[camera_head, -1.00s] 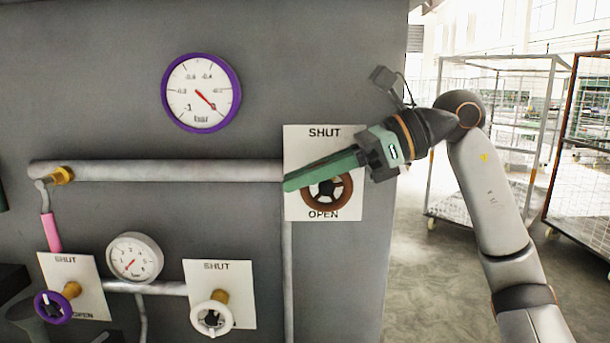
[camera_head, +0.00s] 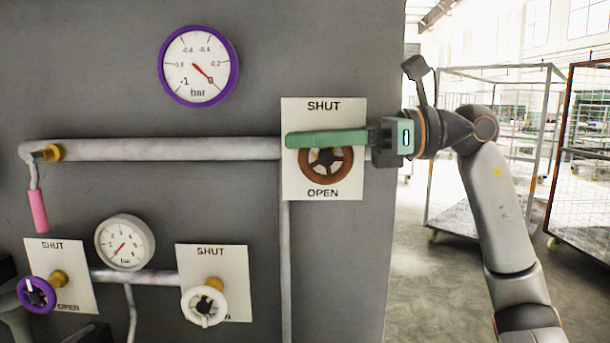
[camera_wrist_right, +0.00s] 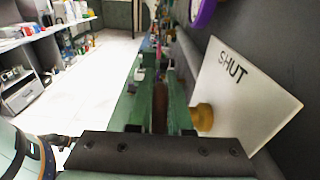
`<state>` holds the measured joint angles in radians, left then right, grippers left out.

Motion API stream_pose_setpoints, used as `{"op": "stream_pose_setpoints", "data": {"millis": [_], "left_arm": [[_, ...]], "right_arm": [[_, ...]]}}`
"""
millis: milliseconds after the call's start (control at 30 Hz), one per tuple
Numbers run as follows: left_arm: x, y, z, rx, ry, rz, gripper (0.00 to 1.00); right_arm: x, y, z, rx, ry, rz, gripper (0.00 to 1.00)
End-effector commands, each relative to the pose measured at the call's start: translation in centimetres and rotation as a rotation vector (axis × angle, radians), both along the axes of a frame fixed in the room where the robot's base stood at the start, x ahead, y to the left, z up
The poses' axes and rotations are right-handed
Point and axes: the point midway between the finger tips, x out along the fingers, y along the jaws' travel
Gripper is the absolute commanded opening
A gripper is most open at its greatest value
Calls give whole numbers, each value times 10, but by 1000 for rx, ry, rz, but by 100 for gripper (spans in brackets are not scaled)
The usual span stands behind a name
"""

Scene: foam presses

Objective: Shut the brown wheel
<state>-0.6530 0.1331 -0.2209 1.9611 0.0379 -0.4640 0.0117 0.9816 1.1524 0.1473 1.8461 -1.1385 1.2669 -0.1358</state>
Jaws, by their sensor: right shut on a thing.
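The brown wheel (camera_head: 326,166) is on a white plate (camera_head: 345,182) marked SHUT at the top and OPEN at the bottom. My right gripper (camera_head: 292,140) reaches in from the right, its green fingers lying level across the wheel's upper part and hiding its top. In the right wrist view the brown rim (camera_wrist_right: 160,105) shows edge-on between the two fingers, with the brass stem (camera_wrist_right: 203,117) to the right. The gripper is shut on the wheel's rim. My left gripper does not show.
A purple-rimmed gauge (camera_head: 198,66) hangs at the upper left. A pipe (camera_head: 170,149) runs to the plate. A purple wheel (camera_head: 37,294), a white wheel (camera_head: 204,306) and a small gauge (camera_head: 125,242) sit lower left. Wire cages (camera_head: 490,150) stand at the right.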

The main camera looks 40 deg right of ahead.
Motion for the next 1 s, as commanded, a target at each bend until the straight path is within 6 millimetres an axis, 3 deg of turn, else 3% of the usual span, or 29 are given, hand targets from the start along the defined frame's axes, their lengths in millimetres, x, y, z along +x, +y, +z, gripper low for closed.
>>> {"op": "stream_pose_setpoints", "data": {"millis": [33,200,500,767,833,1000], "left_arm": [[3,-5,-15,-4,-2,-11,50],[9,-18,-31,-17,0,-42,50],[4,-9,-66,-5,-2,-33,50],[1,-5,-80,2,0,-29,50],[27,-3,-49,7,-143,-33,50],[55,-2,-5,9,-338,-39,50]], "right_arm": [[-1,-2,-9,39,-34,-1,0],[-4,-5,-6,162,-137,0,0],[-9,-11,0,379,-317,1,0],[-12,-15,4,502,-421,1,0],[-13,-16,5,530,-445,1,0],[-15,-17,6,586,-493,1,0]]}}
